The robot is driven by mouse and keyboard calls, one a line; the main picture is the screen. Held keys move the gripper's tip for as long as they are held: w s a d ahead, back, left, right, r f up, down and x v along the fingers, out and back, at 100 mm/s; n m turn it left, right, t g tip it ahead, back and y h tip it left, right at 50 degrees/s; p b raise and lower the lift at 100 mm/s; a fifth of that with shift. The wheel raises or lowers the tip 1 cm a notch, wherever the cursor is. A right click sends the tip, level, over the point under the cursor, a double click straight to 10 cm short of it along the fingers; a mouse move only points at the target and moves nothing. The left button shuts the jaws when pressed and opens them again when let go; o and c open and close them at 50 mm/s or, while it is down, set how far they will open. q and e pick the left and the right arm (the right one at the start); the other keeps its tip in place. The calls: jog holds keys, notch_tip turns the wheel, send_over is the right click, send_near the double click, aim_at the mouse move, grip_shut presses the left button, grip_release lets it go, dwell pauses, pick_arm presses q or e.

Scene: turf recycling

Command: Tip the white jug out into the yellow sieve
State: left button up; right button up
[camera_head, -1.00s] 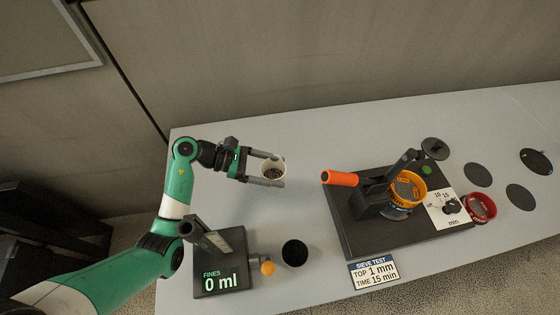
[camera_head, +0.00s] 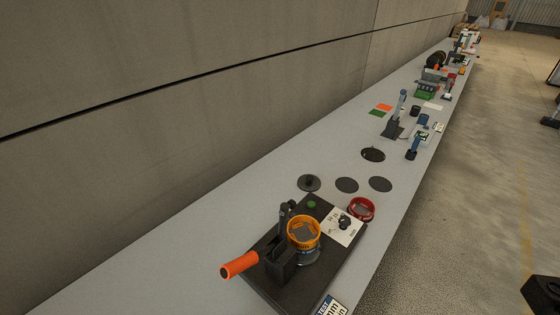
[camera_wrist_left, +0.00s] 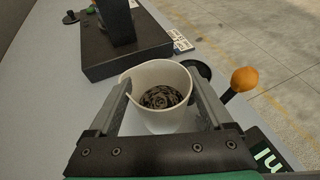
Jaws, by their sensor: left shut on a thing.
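My left gripper (camera_wrist_left: 160,88) is shut on the white jug (camera_wrist_left: 156,72) in the left wrist view, one finger on each side of it. The jug is open at the top and has dark granules in it. The yellow sieve (camera_head: 303,232) is in the head view, on the dark shaker base (camera_head: 335,268) beside an upright post. The jug and my left gripper are outside the head view. The sieve does not show in the left wrist view, where a dark base (camera_wrist_left: 125,60) lies beyond the jug. My right gripper is in neither view.
An orange handle (camera_head: 239,264) sticks out left of the sieve. A red ring-shaped sieve (camera_head: 361,209) and several dark discs (camera_head: 346,185) lie behind it. In the wrist view, an orange knob (camera_wrist_left: 244,79) and a black cup (camera_wrist_left: 201,70) are right of the jug.

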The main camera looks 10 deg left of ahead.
pick_arm(q)
notch_tip(320, 180, up, 27)
jog(key=n+t+y+p, duration=0.3)
jog(key=n+y+p, duration=0.1)
jog(key=p, duration=2.7)
jog(key=shift+r+n+t, duration=0.2)
jog(key=shift+n+t, duration=0.2)
jog(key=shift+n, duration=0.1)
